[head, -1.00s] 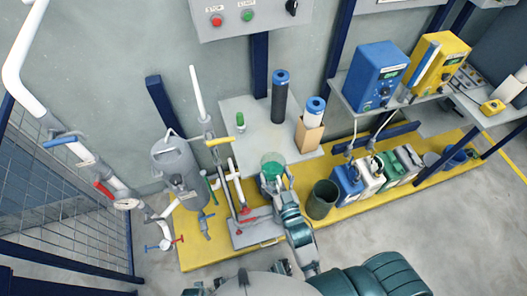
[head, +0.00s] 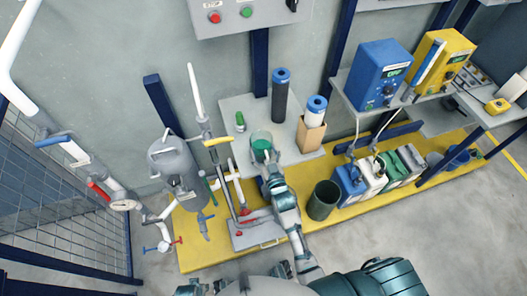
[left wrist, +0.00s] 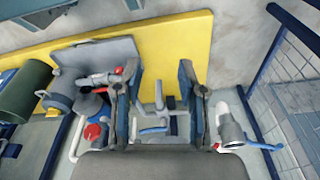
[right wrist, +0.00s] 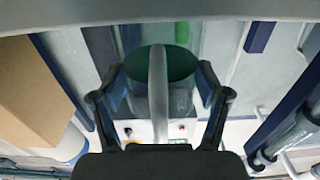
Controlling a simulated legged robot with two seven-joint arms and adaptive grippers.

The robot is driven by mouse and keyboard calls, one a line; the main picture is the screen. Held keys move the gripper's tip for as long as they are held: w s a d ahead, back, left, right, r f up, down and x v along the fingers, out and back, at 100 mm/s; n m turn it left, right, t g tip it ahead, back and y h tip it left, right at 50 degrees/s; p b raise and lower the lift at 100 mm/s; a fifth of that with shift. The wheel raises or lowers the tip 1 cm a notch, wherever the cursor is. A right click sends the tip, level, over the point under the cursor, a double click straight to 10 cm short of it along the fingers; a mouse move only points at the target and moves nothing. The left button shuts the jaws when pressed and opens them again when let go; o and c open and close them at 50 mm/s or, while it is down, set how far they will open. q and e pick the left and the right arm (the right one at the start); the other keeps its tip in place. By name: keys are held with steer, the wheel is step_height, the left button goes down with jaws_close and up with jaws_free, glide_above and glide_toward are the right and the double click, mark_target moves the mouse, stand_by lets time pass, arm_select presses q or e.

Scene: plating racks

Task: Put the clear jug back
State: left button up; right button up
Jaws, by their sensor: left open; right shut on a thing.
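The clear jug (head: 261,138), with green in it, is in my right gripper (head: 264,155). In the head view it shows over the front left part of the grey shelf (head: 238,104); I cannot tell whether it touches. My left gripper (left wrist: 158,92) is open and empty in the left wrist view, facing the floor area with pipes and valves.
A small green bottle (head: 240,122) stands on the shelf left of the jug. A dark cylinder (head: 280,98) and a cardboard box (head: 310,134) stand behind and right. A grey tank (head: 175,170) with pipes is at left. A dark green bin (head: 323,200) stands below right.

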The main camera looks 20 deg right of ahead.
steer(key=o, duration=1)
steer(key=shift+a, duration=0.1)
steer(key=o, duration=0.4)
arm_select(q)
steer(key=shift+a, duration=0.25)
arm_select(e)
steer(key=shift+a, duration=0.2)
